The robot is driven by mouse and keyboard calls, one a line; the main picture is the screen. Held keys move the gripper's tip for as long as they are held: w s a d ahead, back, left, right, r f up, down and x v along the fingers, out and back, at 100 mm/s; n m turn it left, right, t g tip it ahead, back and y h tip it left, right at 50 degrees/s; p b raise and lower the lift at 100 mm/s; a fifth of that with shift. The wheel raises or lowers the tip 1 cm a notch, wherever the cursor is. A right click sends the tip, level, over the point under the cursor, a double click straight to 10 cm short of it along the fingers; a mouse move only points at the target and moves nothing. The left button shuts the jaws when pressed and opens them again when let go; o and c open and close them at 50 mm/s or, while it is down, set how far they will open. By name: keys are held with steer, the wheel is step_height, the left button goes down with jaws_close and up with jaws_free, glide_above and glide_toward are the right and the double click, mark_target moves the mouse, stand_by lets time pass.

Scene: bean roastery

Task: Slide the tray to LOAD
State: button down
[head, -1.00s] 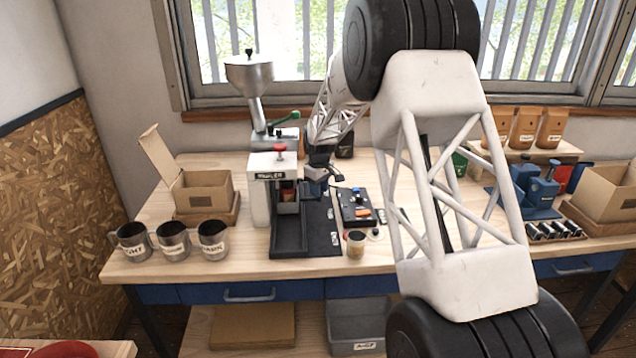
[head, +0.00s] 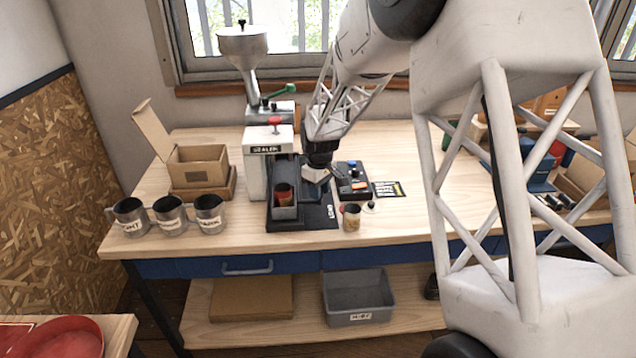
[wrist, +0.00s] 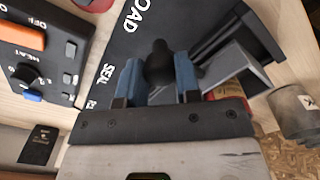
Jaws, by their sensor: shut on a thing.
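The grey tray (head: 285,213) sits in the dark slide track (head: 290,226), out in front of the white sealer (head: 268,165). A reddish-brown pouch (head: 283,194) stands in it. My gripper (head: 316,186) is at the tray's right side. In the wrist view, the blue fingers of my gripper (wrist: 158,80) are shut on a round black knob (wrist: 157,62), with the grey tray (wrist: 238,72) beside it. The LOAD lettering (head: 330,212) is on the track's base plate near the front. The wrist view shows LOAD ahead of the knob and SEAL beside it.
A control box (head: 351,180) with an orange switch stands right of the track. Several metal mugs (head: 170,217) and an open carton (head: 200,165) are at the left. A hopper (head: 243,45) stands behind.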

steer(key=shift+s, duration=0.75)
steer(key=c, duration=0.8)
jaws_free()
steer(key=shift+r, duration=0.15)
steer(key=shift+r, duration=3.75)
steer(key=shift+r, duration=0.1)
